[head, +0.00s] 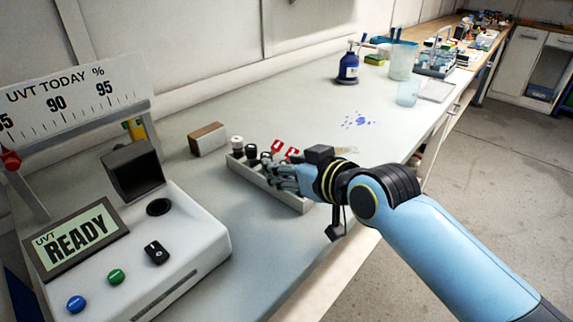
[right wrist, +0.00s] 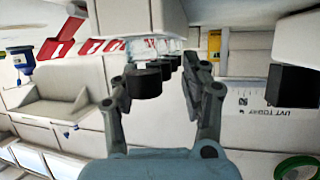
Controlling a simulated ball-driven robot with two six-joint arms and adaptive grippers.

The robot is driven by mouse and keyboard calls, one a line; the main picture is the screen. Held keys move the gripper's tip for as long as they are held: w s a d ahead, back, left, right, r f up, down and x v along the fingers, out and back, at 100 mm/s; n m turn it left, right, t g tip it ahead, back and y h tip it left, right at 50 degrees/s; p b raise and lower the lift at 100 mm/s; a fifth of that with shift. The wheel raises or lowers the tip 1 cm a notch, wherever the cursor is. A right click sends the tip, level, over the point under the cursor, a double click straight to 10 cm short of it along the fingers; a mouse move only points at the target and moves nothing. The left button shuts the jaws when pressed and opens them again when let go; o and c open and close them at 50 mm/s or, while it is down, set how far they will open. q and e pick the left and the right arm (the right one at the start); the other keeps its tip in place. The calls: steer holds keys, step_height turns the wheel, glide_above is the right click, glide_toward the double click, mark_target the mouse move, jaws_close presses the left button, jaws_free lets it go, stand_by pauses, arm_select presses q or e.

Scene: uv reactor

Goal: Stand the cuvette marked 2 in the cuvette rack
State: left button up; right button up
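A long pale grey cuvette rack (head: 301,203) stands on the bench, holding several capped cuvettes. One has a whitish cap (head: 237,142); others have black caps (head: 251,150). No number 2 is readable, so I cannot tell which cuvette is marked 2. My right gripper (head: 281,175) is over the rack's near part and hides some of it. In the right wrist view, which is upside down, my right gripper (right wrist: 160,85) is open. A black cap (right wrist: 145,80) shows between its fingers, nearer the left finger; contact is unclear. My left gripper is out of view.
Red tags (head: 277,146) stand behind the rack. A white reader showing READY (head: 75,238), with a round dark port (head: 159,207), is at left. A brown and white block (head: 207,139) lies behind. A blue bottle (head: 348,66) stands farther back. The mid-bench is mostly clear.

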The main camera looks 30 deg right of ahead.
steer(key=shift+s+r, duration=0.1)
steer(key=shift+r, duration=0.1)
steer(key=v, duration=1.1)
steer(key=shift+s, duration=0.35)
